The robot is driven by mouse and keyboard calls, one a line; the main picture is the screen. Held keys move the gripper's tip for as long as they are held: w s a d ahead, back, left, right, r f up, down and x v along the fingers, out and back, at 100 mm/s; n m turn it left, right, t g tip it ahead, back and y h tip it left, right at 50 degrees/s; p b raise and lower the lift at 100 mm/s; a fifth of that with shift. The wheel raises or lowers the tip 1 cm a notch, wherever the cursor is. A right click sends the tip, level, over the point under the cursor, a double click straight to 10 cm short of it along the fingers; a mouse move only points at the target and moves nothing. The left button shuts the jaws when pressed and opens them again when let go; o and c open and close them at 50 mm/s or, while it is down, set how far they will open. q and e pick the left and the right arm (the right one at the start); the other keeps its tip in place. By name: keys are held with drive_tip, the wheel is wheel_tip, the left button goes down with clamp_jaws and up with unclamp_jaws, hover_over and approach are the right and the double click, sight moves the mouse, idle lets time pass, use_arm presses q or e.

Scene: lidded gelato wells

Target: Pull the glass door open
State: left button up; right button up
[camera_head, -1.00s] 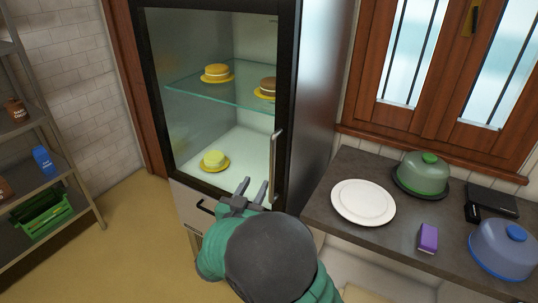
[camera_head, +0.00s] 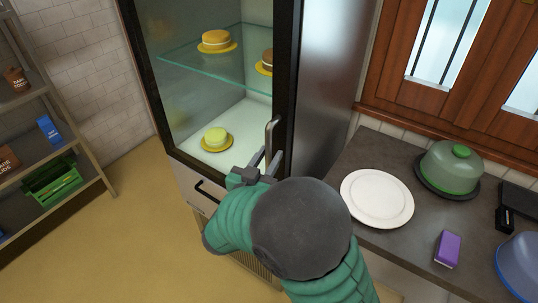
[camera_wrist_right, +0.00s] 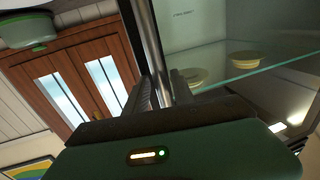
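The glass door (camera_head: 190,105) of the tall dark-framed cabinet appears closed, and a vertical metal handle (camera_head: 272,135) stands on its right edge. My right gripper (camera_head: 267,158) is at the lower part of this handle. In the right wrist view the handle (camera_wrist_right: 163,45) runs down between the two fingers (camera_wrist_right: 164,90), close to both. Whether the fingers press on it or stand slightly apart cannot be told. My right forearm and hand hide the area below the handle. My left gripper is not in view.
Cakes on yellow plates, one of them green (camera_head: 215,138), stand behind the glass. A counter at right holds a white plate (camera_head: 377,198), a green lidded well (camera_head: 450,167) and a purple block (camera_head: 447,249). A shelf rack (camera_head: 75,140) stands at left. The floor before the cabinet is clear.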

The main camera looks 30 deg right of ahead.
drive_tip(key=shift+w+d+f, duration=0.1)
drive_tip(key=shift+w, duration=0.05)
clamp_jaws()
idle(1.0)
